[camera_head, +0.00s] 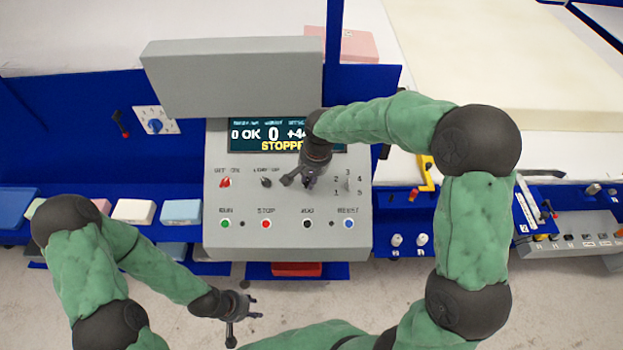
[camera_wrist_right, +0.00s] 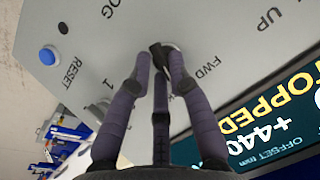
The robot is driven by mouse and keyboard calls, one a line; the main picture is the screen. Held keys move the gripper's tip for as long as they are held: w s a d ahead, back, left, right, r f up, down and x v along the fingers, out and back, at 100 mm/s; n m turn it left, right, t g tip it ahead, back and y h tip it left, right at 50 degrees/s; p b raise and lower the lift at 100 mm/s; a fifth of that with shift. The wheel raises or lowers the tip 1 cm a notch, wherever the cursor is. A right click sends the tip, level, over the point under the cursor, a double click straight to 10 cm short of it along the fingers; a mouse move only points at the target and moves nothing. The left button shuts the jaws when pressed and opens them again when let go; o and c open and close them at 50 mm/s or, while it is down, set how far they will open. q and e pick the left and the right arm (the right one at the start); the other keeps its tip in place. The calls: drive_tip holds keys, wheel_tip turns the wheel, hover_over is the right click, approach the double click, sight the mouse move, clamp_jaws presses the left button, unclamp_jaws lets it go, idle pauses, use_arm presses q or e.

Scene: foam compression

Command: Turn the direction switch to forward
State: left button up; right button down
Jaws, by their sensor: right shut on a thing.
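The direction switch (camera_wrist_right: 157,48), a small black knob on a pale round base, sits on the grey control panel in the right wrist view, with the FWD label (camera_wrist_right: 208,68) beside it. My right gripper (camera_wrist_right: 160,62) is shut on this knob, its fingers on either side. In the head view my right gripper (camera_head: 298,182) is over the panel's middle and largely hides the switch. Which way the knob points I cannot tell. My left gripper (camera_head: 243,318) is open and empty, below the panel's front edge and apart from it.
The grey panel (camera_head: 222,150) also carries a red switch (camera_head: 225,183), another dark knob (camera_head: 266,182), a selector (camera_head: 348,184) and a row of buttons including a blue RESET (camera_head: 348,224). The display (camera_head: 262,145) reads STOPPED. Coloured foam blocks (camera_head: 133,211) lie left.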

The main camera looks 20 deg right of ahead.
drive_tip(key=n, duration=0.1)
drive_tip(key=n+h, duration=0.1)
drive_tip(key=n, duration=0.1)
drive_tip(key=f+n+g+h+b, duration=0.1)
drive_tip(key=n, duration=0.1)
drive_tip(key=shift+s+a, duration=0.15)
drive_tip(key=shift+a, duration=0.25)
drive_tip(key=n+h, duration=0.1)
drive_tip(key=n, duration=0.1)
drive_tip(key=n+h+b, duration=0.1)
drive_tip(key=n, duration=0.1)
drive_tip(key=shift+a+n+h, duration=0.2)
drive_tip(key=shift+n+h, duration=0.1)
drive_tip(key=shift+n, duration=0.1)
drive_tip(key=c, duration=1.2)
unclamp_jaws()
drive_tip(key=shift+r, duration=0.1)
drive_tip(key=shift+w+r, duration=0.15)
drive_tip(key=shift+w, duration=0.05)
drive_tip(key=shift+r+t, duration=0.1)
drive_tip(key=shift+t, duration=0.2)
